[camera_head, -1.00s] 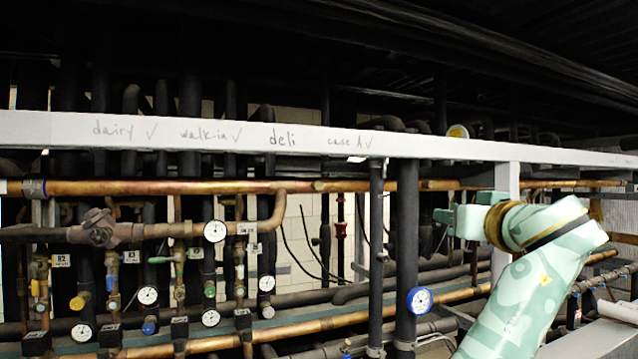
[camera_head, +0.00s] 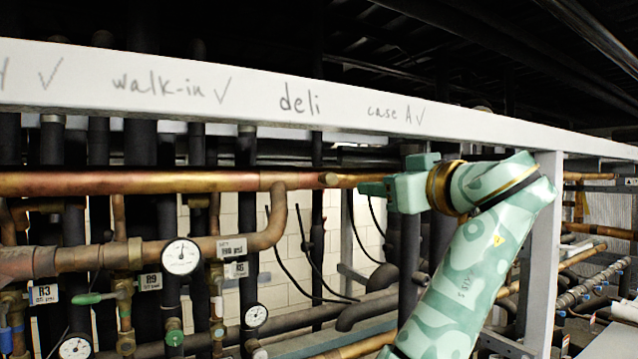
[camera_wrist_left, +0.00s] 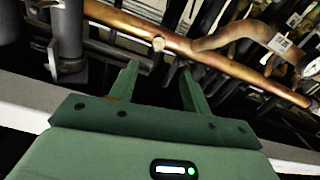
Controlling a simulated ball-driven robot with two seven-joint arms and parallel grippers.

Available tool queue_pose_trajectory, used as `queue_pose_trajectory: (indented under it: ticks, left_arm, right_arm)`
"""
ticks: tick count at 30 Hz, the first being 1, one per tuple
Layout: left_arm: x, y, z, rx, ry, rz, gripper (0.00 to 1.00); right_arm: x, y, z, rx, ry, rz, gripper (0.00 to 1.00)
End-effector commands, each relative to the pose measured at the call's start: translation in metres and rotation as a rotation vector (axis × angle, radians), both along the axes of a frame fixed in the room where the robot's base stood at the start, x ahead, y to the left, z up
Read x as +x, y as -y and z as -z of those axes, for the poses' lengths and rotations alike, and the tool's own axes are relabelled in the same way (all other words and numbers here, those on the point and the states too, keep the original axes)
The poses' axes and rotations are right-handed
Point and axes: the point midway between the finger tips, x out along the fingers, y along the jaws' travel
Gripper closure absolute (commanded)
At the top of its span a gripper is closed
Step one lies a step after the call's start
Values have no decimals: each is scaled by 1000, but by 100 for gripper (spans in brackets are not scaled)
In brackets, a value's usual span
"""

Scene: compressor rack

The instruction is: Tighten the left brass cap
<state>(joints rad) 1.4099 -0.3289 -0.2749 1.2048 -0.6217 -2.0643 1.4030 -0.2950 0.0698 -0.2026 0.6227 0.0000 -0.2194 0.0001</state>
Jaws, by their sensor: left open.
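A small brass cap (camera_head: 328,180) sits on the upper copper pipe (camera_head: 140,183), just right of where a bent branch pipe joins it. It also shows in the left wrist view (camera_wrist_left: 158,44), beyond and roughly centred between the fingertips. My left gripper (camera_head: 383,175) is right of the cap in the head view, apart from it. In the left wrist view my left gripper (camera_wrist_left: 158,68) has its two green fingers spread with nothing between them. A second cap farther right is not visible now; my arm covers part of the pipe there. My right gripper is not in view.
A white beam (camera_head: 250,95) with handwritten labels runs above the pipe. A grey upright post (camera_head: 543,240) stands right of my arm. Gauges (camera_head: 181,256), valves and dark pipes crowd the lower left. A pale block wall shows behind.

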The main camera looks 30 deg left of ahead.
Motion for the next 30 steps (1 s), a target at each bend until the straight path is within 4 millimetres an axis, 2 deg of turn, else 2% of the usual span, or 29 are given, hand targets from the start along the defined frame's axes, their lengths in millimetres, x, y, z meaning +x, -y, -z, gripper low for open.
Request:
queue_pose_trajectory:
  ticks: [5,12,16,21,25,30]
  left_arm:
    - [9,-17,-3,0,0,-3,52]
    - [39,-69,-5,3,-2,-5,52]
    - [55,-97,-5,3,-2,-5,52]
    - [72,-124,-3,3,-2,-3,52]
    - [79,-135,-1,2,-1,-1,52]
    - [82,-140,1,1,-1,0,52]
  right_arm:
    - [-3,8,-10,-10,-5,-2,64]
    - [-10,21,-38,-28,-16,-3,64]
    - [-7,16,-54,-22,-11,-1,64]
    - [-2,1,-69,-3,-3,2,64]
    - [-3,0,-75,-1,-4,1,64]
    - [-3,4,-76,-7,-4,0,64]
